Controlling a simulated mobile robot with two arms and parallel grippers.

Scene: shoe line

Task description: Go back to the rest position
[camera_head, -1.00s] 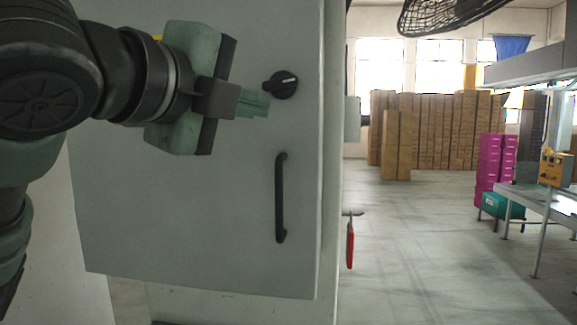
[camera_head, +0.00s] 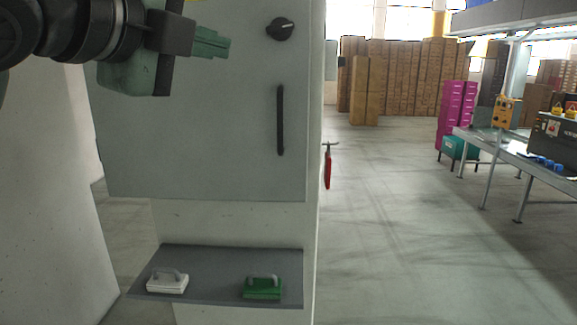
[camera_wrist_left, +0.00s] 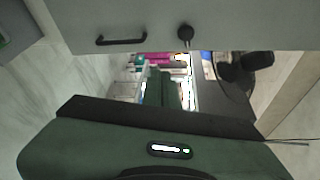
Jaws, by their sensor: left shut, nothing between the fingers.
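My left gripper (camera_head: 212,43) is at the upper left of the head view, in front of the grey cabinet door (camera_head: 200,120). Its green fingers are together and empty, pointing right toward the black rotary knob (camera_head: 281,28), with a gap between them. In the left wrist view the fingers (camera_wrist_left: 163,88) also show, with the knob (camera_wrist_left: 185,33) and the black door handle (camera_wrist_left: 121,40) beyond them. The handle (camera_head: 280,120) hangs vertically below the knob in the head view. My right gripper is not in view.
A grey shelf (camera_head: 215,270) below the cabinet holds a white handled block (camera_head: 167,281) and a green one (camera_head: 263,287). Open floor (camera_head: 390,230) lies to the right. Farther off are cardboard stacks (camera_head: 405,75), magenta boxes (camera_head: 455,110) and a workbench (camera_head: 530,160).

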